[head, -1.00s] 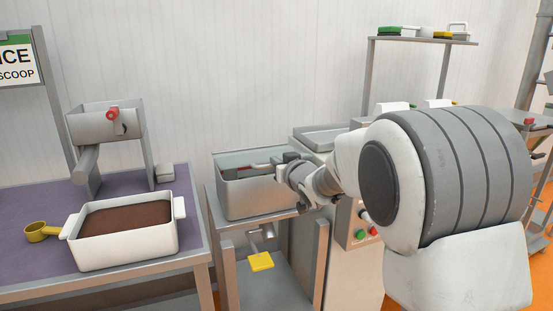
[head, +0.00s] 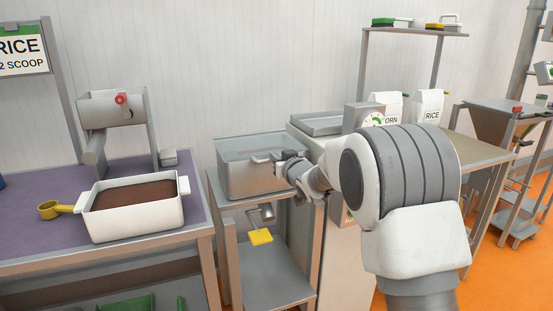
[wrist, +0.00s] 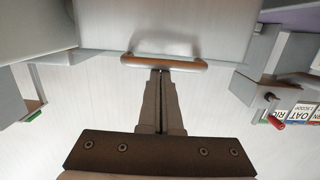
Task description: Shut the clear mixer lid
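The mixer (head: 250,181) is a grey metal box on a stand in the middle of the head view. Its clear lid (head: 240,154) appears as a pale see-through sheet across the box top; I cannot tell whether it lies fully flat. The lid handle (head: 262,158) is near my gripper (head: 281,160), which is at the right end of the box. In the wrist view the handle (wrist: 185,64) is a bar running crosswise just beyond my gripper's tips (wrist: 160,72). The fingers are together, with the tips at or touching the bar, not visibly around it.
A white tub (head: 140,222) of brown material and a yellow scoop (head: 49,210) stand on the left table. A machine with a dial (head: 374,120) and bags (head: 428,106) stand right of the mixer. A yellow pedal (head: 261,237) hangs below the box.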

